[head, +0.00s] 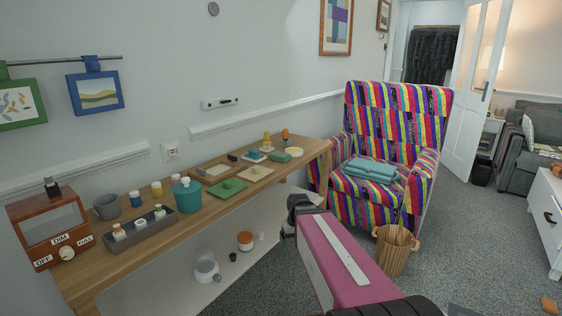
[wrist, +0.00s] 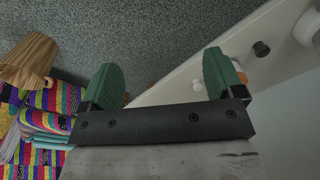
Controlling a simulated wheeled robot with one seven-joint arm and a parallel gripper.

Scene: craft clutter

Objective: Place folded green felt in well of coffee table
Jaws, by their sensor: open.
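Two green pieces lie on the long wooden table (head: 150,236). The other is a small green block-like piece (head: 280,157) farther back. I cannot tell which is the folded felt. A folded teal cloth (head: 370,169) lies on the armchair seat. I cannot make out a well in any table. My gripper (head: 303,204) is in front of the wooden table, below its top. In the wrist view my gripper (wrist: 163,80) is open, with nothing between its green-padded fingers.
The white lower shelf (head: 165,290) holds a few small items. A radio-like wooden box (head: 50,228), mug (head: 107,206), jars and grey tray (head: 140,230) crowd the near end. Grey carpet is open at right.

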